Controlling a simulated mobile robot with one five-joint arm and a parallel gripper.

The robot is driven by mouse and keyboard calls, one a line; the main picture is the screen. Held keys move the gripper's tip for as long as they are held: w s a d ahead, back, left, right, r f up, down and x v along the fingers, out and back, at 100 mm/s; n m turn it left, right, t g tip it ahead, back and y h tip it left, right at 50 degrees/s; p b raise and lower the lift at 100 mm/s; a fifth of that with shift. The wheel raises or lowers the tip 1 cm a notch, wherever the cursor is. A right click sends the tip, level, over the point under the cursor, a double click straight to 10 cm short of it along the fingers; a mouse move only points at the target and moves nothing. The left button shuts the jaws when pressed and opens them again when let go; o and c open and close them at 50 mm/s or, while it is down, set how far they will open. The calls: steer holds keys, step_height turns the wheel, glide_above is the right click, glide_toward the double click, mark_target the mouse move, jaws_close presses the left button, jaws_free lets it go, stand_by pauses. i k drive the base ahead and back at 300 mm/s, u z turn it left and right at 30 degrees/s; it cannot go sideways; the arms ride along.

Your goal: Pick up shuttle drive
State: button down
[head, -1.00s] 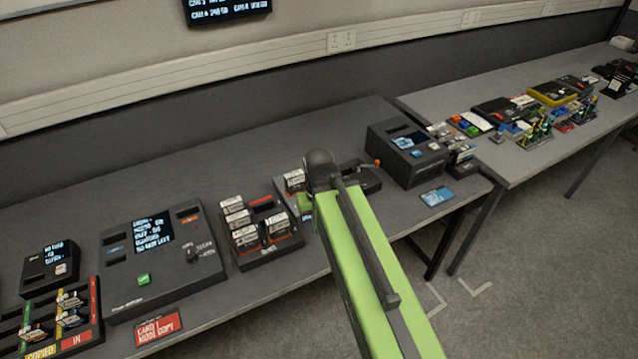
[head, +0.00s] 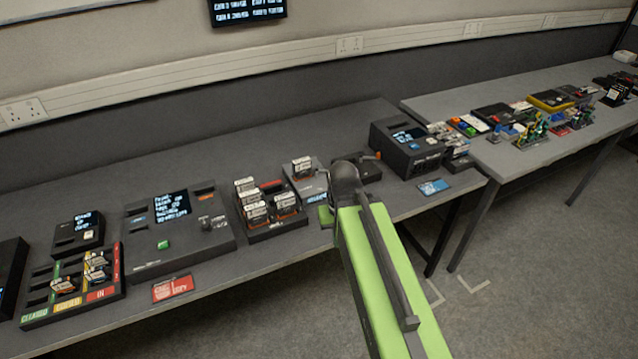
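No readable label says which item is the shuttle drive. A small black-and-white drive cartridge (head: 303,167) stands upright alone on a grey pad (head: 302,185) in the middle of the near bench. Several similar cartridges stand in a black rack (head: 275,232) to its left. My green arm reaches up from the bottom right. Its dark end joint is just right of the pad, over the bench's front part, and a small green part (head: 325,216) shows at its left. The gripper's fingers are hidden behind the arm, so I cannot see whether they hold anything.
A black console (head: 180,240) with a screen and green button is left of the rack. A sectioned tray (head: 72,288) holds more cartridges at the far left. A black box device (head: 405,147) stands right of my arm. The bench's back strip is clear.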

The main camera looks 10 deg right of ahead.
mark_target(302, 167)
steer(key=z, duration=0.15)
steer(key=k, duration=0.3)
steer(key=u, duration=0.3)
steer(key=i, duration=0.8)
steer(key=u, duration=0.25)
steer(key=k, duration=0.1)
steer(key=u, duration=2.95)
steer(key=k, duration=0.55)
steer(key=z, duration=1.05)
